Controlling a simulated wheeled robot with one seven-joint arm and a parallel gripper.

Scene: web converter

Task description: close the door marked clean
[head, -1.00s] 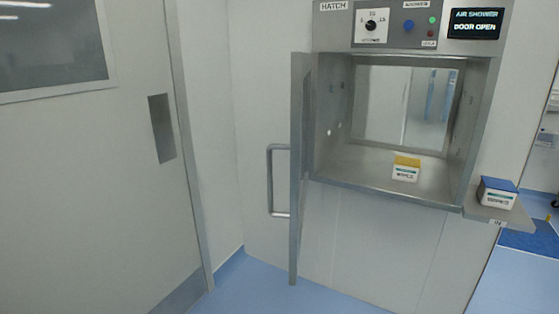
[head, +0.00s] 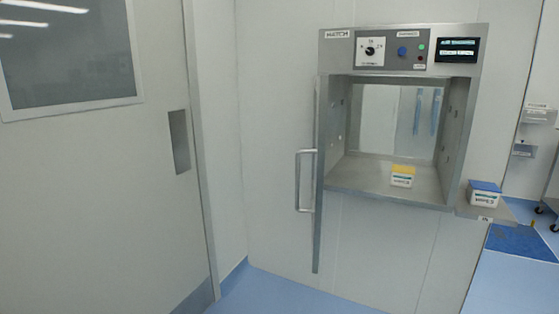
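The hatch (head: 334,205) is a steel pass-through box set in the wall. Its near door (head: 318,190) stands open, swung out on the left side and seen almost edge-on. A bar handle (head: 299,182) sticks out from the door's left face. I cannot read a "clean" mark on any door. Inside the hatch sits a white box with a yellow lid (head: 402,176). At the back of the hatch is a glass pane (head: 384,121). My gripper is not in view.
A small shelf (head: 505,212) marked IN at the hatch's lower right holds a white box with a blue lid (head: 484,193). A control panel (head: 390,50) with a display is above. A large door (head: 95,200) stands left. Blue floor (head: 275,292) is clear.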

